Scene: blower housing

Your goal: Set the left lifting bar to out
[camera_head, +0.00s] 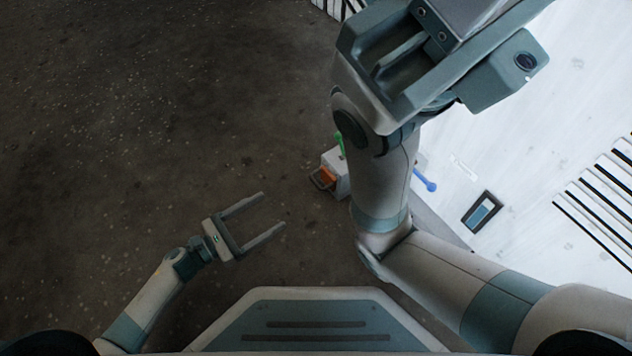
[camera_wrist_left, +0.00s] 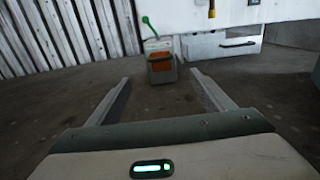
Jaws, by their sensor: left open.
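My left gripper (camera_head: 250,225) is open and empty over the dark floor at lower left in the head view. Its two fingers also frame the lower middle of the left wrist view (camera_wrist_left: 160,95). Ahead of them, and apart from them, stands a small grey-white box with an orange part (camera_wrist_left: 161,62) and a green lever (camera_wrist_left: 149,24). The box (camera_head: 342,180) also shows in the head view, partly behind my right arm. A dark bar (camera_wrist_left: 236,44) sits on a low white box at the housing's base. I cannot tell which part is the left lifting bar. My right gripper's fingertips are not visible.
The white housing (camera_head: 520,140) fills the right side, with black slots, a small screen (camera_head: 482,212) and a blue handle (camera_head: 425,180). My right arm covers much of its near edge. A striped wall (camera_wrist_left: 70,30) stands at left. Floor around my left gripper is clear.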

